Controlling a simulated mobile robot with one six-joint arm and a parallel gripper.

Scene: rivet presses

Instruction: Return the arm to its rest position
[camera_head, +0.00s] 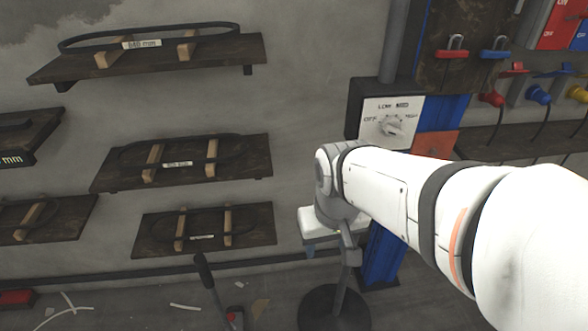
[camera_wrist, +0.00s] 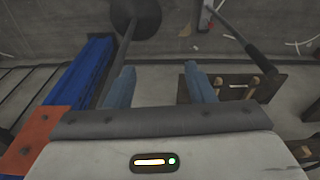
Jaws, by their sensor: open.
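My white arm (camera_head: 400,195) reaches from the lower right of the head view toward the middle. My gripper (camera_wrist: 158,78) shows two blue-grey fingers spread apart in the wrist view, with nothing between them. In the head view, only a small bluish part of it shows low beside the wrist. My gripper hangs in front of the wall, near a dark round-based stand (camera_head: 335,307), and touches nothing that I can make out.
Wooden shelves with dark belts (camera_head: 205,160) line the wall at left. A dial switch box (camera_head: 392,122) and a blue post (camera_head: 382,255) are close to my arm. A long black-handled lever (camera_head: 208,275) rises below the shelves. Padlocks and colored plugs hang at upper right.

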